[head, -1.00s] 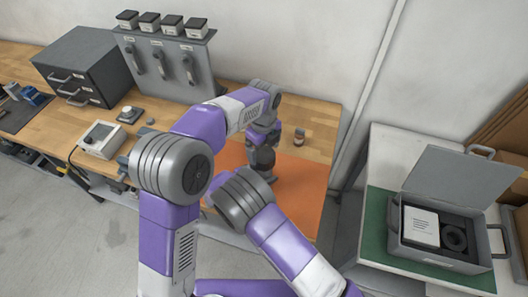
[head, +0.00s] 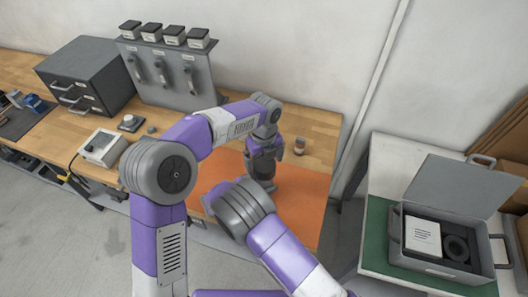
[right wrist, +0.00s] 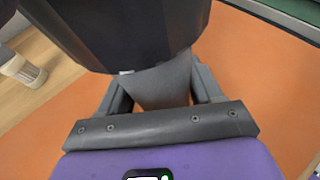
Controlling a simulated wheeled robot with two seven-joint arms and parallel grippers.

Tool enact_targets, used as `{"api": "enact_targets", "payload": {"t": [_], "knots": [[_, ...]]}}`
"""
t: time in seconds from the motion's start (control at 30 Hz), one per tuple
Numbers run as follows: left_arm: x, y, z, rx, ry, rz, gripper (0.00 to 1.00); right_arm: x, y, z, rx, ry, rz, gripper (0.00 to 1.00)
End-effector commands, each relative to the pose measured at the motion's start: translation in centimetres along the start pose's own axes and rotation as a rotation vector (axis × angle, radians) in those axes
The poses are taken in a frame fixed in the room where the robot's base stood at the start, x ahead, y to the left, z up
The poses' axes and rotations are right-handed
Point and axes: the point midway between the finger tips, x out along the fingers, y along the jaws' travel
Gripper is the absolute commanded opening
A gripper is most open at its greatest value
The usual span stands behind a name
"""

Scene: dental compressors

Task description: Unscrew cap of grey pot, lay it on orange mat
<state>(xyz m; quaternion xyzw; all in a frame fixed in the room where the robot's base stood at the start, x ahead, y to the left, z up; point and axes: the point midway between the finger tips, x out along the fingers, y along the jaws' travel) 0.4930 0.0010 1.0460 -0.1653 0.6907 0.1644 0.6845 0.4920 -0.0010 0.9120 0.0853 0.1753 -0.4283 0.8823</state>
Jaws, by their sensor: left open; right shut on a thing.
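The grey pot (right wrist: 160,85) is between the right gripper's fingers in the right wrist view, its tapered side showing. A wide dark faceted part, probably its cap (right wrist: 120,35), covers the top of that view.
A control box (head: 103,147), a grey drawer cabinet (head: 85,78) and a tool rack (head: 170,75) are to the left. An open grey case (head: 450,238) lies on the right table. The mat's right part is clear.

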Motion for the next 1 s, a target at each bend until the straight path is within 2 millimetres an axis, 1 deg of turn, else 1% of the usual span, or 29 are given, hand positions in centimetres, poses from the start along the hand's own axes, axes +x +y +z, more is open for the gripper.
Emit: {"api": "enact_targets", "payload": {"t": [0.03,0.2,0.33,0.57,0.93,1.0], "knots": [[0.8,0.1,-0.1,0.000,0.002,0.003,0.97,-0.1,0.0,0.0,-0.001,0.001,0.000,0.00],[2.5,0.1,0.0,0.000,0.001,0.002,0.97,-0.1,0.0,0.0,-0.001,0.001,0.001,0.00],[3.0,0.0,0.0,0.000,0.000,0.000,0.97,-0.1,0.0,0.0,0.000,0.001,0.002,0.00],[3.0,0.0,0.0,-0.001,0.000,0.000,0.97,-0.1,0.1,0.0,0.000,0.001,0.002,0.00],[2.9,0.0,0.0,-0.001,0.000,0.000,0.40,-0.1,0.1,0.0,0.001,0.000,0.003,0.00],[2.9,0.0,0.0,-0.010,0.000,0.000,0.40,-0.1,0.1,0.0,0.001,0.000,0.003,0.00]]}}
